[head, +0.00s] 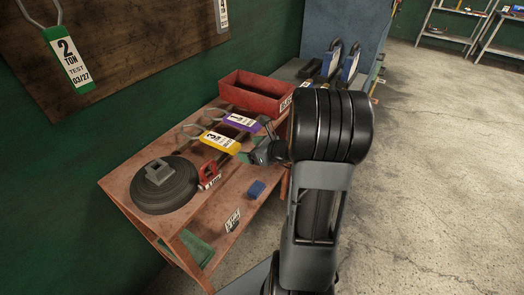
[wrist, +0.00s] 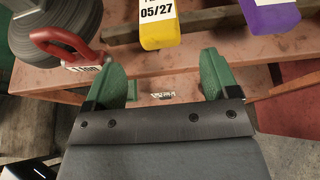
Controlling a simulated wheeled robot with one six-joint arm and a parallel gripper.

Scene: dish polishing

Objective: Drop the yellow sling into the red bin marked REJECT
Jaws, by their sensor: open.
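The yellow sling (head: 221,143) lies on the red-brown bench with its wire loop toward the wall. In the wrist view its yellow tag end (wrist: 158,27), reading 05/27, lies just beyond my fingertips. My gripper (wrist: 165,68) is open and empty, its two green fingers apart. In the head view my gripper (head: 250,156) is at the bench's front edge, close to the yellow tag and not around it. The red bin (head: 257,94) stands at the bench's far end. Its white label is partly hidden by my arm, and I cannot read it fully.
A purple-tagged sling (head: 241,122) lies beside the yellow one, toward the bin. A red shackle (head: 209,173) and a dark round weight (head: 164,184) are on the near side. A blue block (head: 256,190) sits on the lower shelf. Blue-tagged items (head: 350,66) stand behind the bin.

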